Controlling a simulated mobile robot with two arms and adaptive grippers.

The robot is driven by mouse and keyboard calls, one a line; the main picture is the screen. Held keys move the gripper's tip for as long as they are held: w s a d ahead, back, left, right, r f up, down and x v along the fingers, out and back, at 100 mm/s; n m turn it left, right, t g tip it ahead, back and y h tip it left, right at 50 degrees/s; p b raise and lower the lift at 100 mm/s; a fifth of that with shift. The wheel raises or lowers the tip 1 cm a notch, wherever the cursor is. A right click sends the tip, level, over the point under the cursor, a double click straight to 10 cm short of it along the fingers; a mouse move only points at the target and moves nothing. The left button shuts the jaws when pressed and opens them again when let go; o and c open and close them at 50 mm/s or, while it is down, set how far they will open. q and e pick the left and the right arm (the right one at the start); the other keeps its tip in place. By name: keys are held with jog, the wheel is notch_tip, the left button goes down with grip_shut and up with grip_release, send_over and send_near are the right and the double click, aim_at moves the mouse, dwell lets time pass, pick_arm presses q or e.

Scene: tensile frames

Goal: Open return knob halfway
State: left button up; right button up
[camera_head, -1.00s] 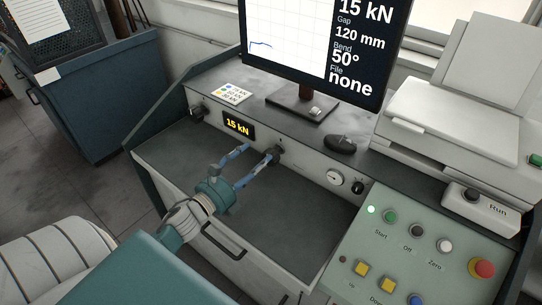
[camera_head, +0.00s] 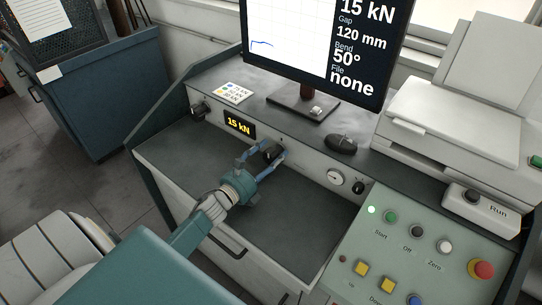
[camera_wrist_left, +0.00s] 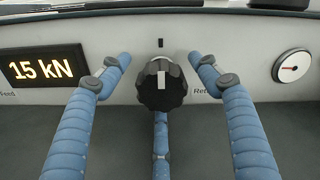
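The return knob (camera_head: 271,151) is a black ribbed knob on the grey front panel, right of the 15 kN display. In the left wrist view the knob (camera_wrist_left: 162,92) faces me, its white line upright below a black mark on the panel. The label beside it is partly hidden by a finger. My left gripper (camera_head: 262,153) is open around the knob. In the left wrist view its blue fingers (camera_wrist_left: 162,72) stand left and right of the knob with gaps, and a third finger is below. My right gripper is not in view.
The 15 kN display (camera_head: 239,125) is left of the knob, and a round gauge (camera_head: 335,177) with a small black knob (camera_head: 358,187) is right. A monitor (camera_head: 315,50) and mouse (camera_head: 341,144) are above. The button panel (camera_head: 400,255) is front right. The dark tray surface is clear.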

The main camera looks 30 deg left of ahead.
pick_arm(q)
jog(key=c, duration=1.1)
